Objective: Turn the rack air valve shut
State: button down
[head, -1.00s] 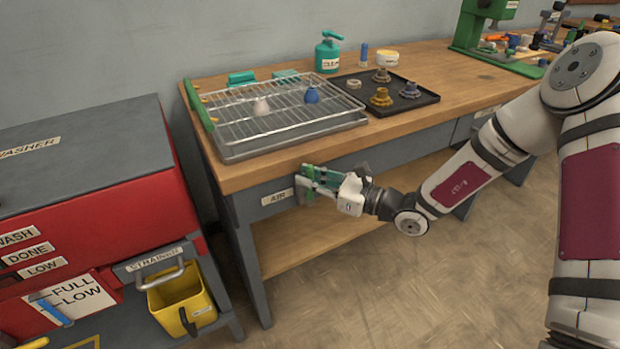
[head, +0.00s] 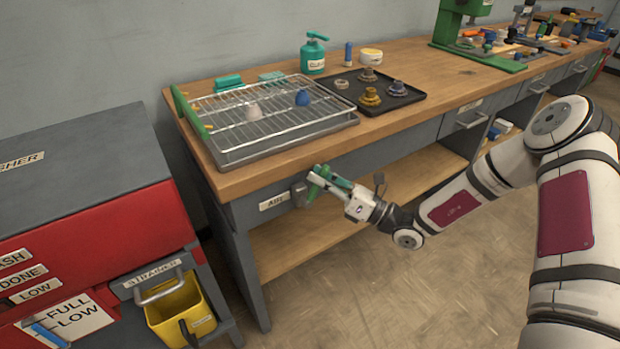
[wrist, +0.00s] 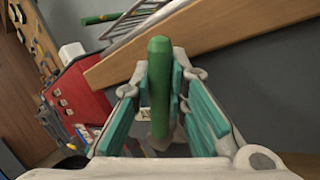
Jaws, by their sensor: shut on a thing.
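The rack air valve has a grey body (head: 299,193) on the bench's front rail, just right of the "AIR" label (head: 274,201). Its green lever handle (head: 314,187) shows at my fingertips, tilted in the head view. In the wrist view the handle (wrist: 160,90) is a thick green bar standing between my two teal finger pads. My gripper (head: 322,184) is shut on this handle, reaching in from the right. The wrist view is rolled, with the bench edge running diagonally. The gripper hides part of the valve in the head view.
Above the valve, the wooden bench top (head: 235,184) carries a wire rack (head: 265,125) and a black tray (head: 350,82) of parts. A red washer (head: 90,240) and yellow strainer bucket (head: 178,305) stand to the left. The floor (head: 400,290) below my arm is clear.

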jog(key=m+t, duration=0.1)
jog(key=d+f+m+t, duration=0.1)
jog(key=m, duration=0.1)
jog(key=w+m+t, duration=0.1)
jog(key=m, duration=0.1)
jog(key=shift+d+f, duration=0.35)
jog(key=shift+f, duration=0.05)
jog(key=shift+w+d+f+m+t+h+b, duration=0.2)
jog(key=shift+f+m+t+h, duration=0.6)
jog(key=shift+m+t, duration=1.1)
jog(key=shift+w+d+f+m+t+h+b, duration=0.2)
jog(key=shift+f+m+t+h, duration=0.65)
jog(key=shift+m, duration=1.9)
jog(key=shift+w+d+f+m+t+h+b, duration=0.1)
jog(key=shift+d+f+m+t+h+b, duration=0.35)
jog(key=shift+m+t+h, duration=1.35)
jog(key=shift+a+f+m+g+y, duration=0.15)
jog(key=shift+f+m+g+y, duration=0.1)
jog(key=shift+m+y, duration=0.45)
jog(key=c, duration=1.8)
grip_release()
jog(key=shift+r, duration=0.1)
jog(key=v, duration=1.2)
